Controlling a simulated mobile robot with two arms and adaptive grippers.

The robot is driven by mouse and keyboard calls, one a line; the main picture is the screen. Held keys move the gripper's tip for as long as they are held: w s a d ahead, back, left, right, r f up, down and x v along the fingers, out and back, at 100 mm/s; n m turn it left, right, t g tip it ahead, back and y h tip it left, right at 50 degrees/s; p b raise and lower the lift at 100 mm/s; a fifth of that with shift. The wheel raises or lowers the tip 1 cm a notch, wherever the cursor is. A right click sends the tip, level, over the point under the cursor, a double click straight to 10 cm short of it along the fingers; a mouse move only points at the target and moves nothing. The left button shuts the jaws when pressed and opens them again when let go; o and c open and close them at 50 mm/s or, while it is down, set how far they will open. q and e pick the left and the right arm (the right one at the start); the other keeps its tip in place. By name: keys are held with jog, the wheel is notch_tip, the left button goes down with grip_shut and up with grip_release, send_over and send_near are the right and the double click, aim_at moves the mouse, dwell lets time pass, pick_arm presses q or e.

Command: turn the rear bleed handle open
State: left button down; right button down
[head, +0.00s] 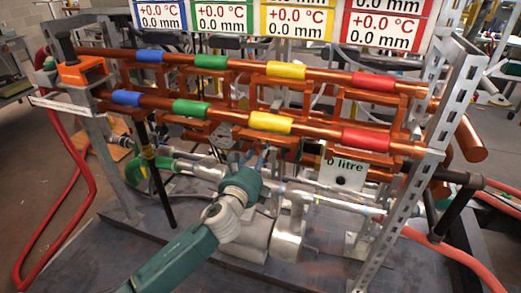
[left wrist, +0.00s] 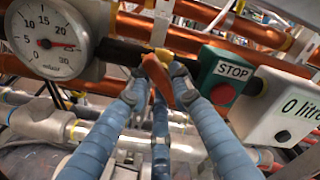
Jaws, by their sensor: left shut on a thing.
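My left gripper (head: 258,158) reaches in from below the copper pipes in the head view. In the left wrist view its blue fingers (left wrist: 158,82) are shut on a small orange-brown handle (left wrist: 159,77). The handle stands up tilted between the fingertips, in front of a yellow fitting (left wrist: 167,56) on a dark pipe. The fingers partly hide its sides and lower end. In the head view the gripper and pipes hide the handle. I cannot tell from these views how far the handle is turned. My right gripper is not in view.
A round dial gauge (left wrist: 45,40) is close left of the fingers. A green box with a red STOP button (left wrist: 220,93) and a white litre box (left wrist: 285,110) are close right. Copper pipes with coloured bands (head: 270,122) run above the gripper; a metal upright (head: 425,150) stands at right.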

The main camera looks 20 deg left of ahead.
pick_arm(q)
jog(key=n, duration=0.4)
jog(key=shift+f+n+p, duration=0.1)
jog(key=shift+n+p, duration=0.2)
jog(key=shift+p, duration=0.1)
jog(key=shift+d+n+p, duration=0.15)
jog(key=shift+n+p, duration=0.2)
jog(key=shift+n, duration=1.45)
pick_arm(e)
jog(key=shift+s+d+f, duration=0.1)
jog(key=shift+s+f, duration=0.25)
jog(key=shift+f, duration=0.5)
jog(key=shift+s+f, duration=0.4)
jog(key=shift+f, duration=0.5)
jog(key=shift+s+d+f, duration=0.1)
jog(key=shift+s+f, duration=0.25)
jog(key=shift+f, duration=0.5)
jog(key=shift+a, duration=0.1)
pick_arm(q)
jog(key=c, duration=1.6)
grip_release()
jog(key=shift+o, duration=0.2)
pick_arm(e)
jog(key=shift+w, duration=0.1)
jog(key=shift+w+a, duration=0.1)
pick_arm(q)
jog(key=s, duration=1.2)
jog(key=shift+a, duration=0.2)
